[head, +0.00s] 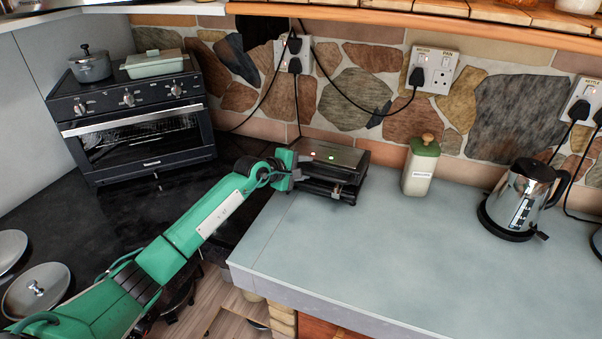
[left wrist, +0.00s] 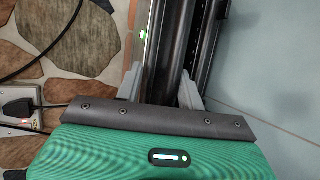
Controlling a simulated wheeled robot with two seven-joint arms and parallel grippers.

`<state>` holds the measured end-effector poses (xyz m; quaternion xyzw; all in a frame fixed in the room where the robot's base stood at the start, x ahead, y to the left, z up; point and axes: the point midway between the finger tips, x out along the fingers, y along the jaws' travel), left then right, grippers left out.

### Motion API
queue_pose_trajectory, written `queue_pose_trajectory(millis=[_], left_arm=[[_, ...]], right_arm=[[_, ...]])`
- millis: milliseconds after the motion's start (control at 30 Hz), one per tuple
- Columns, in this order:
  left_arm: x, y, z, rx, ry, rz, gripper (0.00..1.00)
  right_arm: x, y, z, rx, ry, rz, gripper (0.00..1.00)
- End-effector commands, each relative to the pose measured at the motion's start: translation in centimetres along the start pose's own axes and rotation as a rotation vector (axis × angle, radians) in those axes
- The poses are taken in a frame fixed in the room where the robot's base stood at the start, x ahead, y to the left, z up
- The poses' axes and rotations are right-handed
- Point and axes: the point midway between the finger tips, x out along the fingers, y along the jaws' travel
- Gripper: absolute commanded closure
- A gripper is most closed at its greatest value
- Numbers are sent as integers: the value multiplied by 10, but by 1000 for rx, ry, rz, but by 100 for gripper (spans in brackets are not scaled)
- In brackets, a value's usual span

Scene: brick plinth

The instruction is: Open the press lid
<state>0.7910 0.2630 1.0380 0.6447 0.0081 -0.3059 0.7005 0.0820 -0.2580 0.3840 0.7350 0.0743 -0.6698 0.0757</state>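The press (head: 333,158) is a dark grill with a shiny lid, standing on the grey counter against the stone wall. Its lid is down, with a red and a green light on top. My left gripper (head: 296,173) is at the press's left side. In the left wrist view the press (left wrist: 207,45) fills the space ahead, and the gripper's two grey fingers (left wrist: 161,92) stand apart. The dark lid edge shows between them; I cannot tell whether they touch it. The wrist hides part of the fingers in the head view. My right gripper is not in view.
A cream jar with a green lid (head: 421,165) stands right of the press, and a steel kettle (head: 524,197) farther right. A black oven (head: 132,118) is at the left. Cables hang from the wall socket (head: 295,55) behind the press. The front counter (head: 390,245) is clear.

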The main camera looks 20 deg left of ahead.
Motion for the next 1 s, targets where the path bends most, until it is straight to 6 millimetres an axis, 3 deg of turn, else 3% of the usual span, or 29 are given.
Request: queue_pose_trajectory(millis=[467, 1000], left_arm=[[0, -3, 1, 11, 2, 29, 63], [-35, -5, 0, 12, 3, 28, 63]], right_arm=[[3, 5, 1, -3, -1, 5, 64], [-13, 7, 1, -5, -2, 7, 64]])
